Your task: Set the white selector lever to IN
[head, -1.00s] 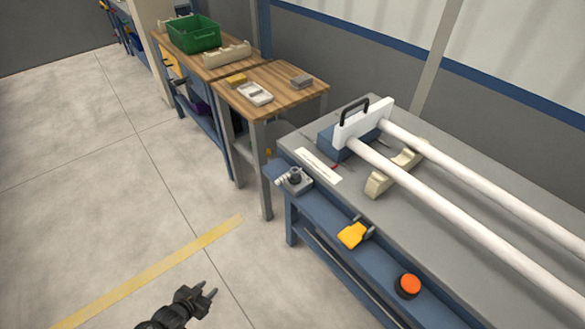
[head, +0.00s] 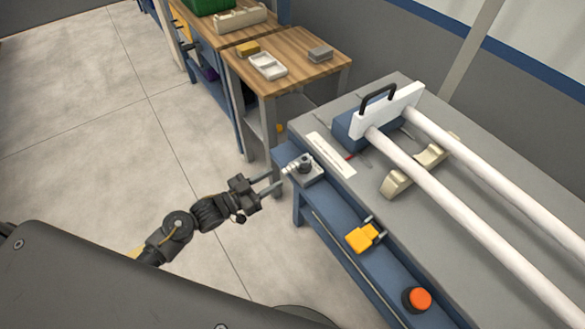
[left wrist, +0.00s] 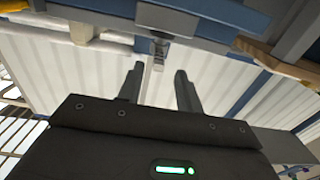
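The selector (head: 306,168) is a small grey box with a dark round hub on the blue front ledge of the bench. Its short white lever (head: 291,169) points left, out over the ledge edge. Any IN marking is too small to read. My left gripper (head: 276,182) is open, its two fingers reaching right towards the lever, with the tips just short of it or beside it; contact cannot be told. My right gripper is out of view.
The grey bench (head: 345,213) carries two long white pipes (head: 450,211) against a white plate with a black handle (head: 377,98). A yellow pedal-like part (head: 362,237) and an orange button (head: 420,299) sit along the ledge. A wooden table (head: 290,66) stands behind. Floor left is clear.

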